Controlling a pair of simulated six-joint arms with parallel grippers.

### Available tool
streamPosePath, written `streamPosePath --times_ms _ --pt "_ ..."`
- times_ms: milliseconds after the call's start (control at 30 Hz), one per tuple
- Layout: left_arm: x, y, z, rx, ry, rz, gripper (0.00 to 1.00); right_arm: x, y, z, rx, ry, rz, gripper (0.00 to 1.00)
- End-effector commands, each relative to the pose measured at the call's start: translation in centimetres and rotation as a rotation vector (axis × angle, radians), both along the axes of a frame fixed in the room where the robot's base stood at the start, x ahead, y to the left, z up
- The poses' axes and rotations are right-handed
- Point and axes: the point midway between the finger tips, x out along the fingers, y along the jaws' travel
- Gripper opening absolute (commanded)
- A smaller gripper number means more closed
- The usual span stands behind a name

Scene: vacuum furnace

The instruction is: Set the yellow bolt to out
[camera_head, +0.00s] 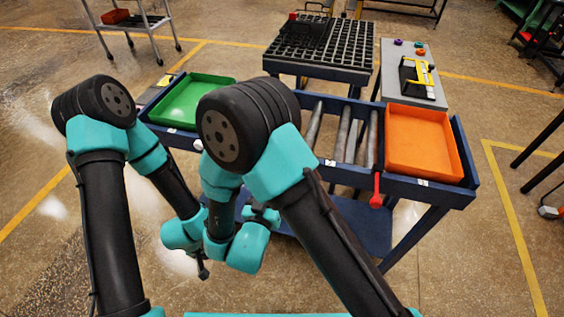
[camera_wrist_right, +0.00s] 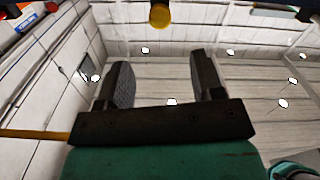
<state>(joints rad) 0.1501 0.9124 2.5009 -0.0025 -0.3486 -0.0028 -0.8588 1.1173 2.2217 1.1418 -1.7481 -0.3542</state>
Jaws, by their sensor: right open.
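A yellow round-ended knob (camera_wrist_right: 160,15), which looks like the yellow bolt, shows at the top middle of the right wrist view. My right gripper (camera_wrist_right: 158,82) is open, with its two dark fingers apart and nothing between them. The knob lies beyond the fingertips, apart from them and roughly centred on the gap. The bolt cannot be made out in the head view, where my right arm covers part of the table's front. A dark tip (camera_head: 203,270), apparently my left gripper, hangs low in front of the table; its jaws are too small to read.
The blue roller table (camera_head: 445,190) carries a green tray (camera_head: 190,100) and an orange tray (camera_head: 423,145). A red handle (camera_head: 376,190) hangs at its front edge. Behind stand a black grid rack (camera_head: 320,50) and a grey panel (camera_head: 395,75).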

Motion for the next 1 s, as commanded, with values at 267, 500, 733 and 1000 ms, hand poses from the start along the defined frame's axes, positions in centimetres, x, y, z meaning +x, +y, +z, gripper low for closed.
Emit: streamPosePath --times_ms 267,500,733,1000 --pt "0.0 0.0 0.0 0.0 0.0 0.0 0.61 4.7 -1.4 0.0 0.003 -0.001 -0.003 0.61" --pt "0.0 0.0 0.0 0.0 0.0 0.0 0.61 8.6 -2.5 0.0 0.002 -0.001 -0.004 0.61" --pt "0.0 0.0 0.0 0.0 0.0 0.0 0.61 11.2 -3.2 0.0 0.002 -0.001 -0.001 0.61" --pt "0.0 0.0 0.0 0.0 0.0 0.0 0.61 11.8 -3.3 0.0 0.0 0.0 0.001 0.61"
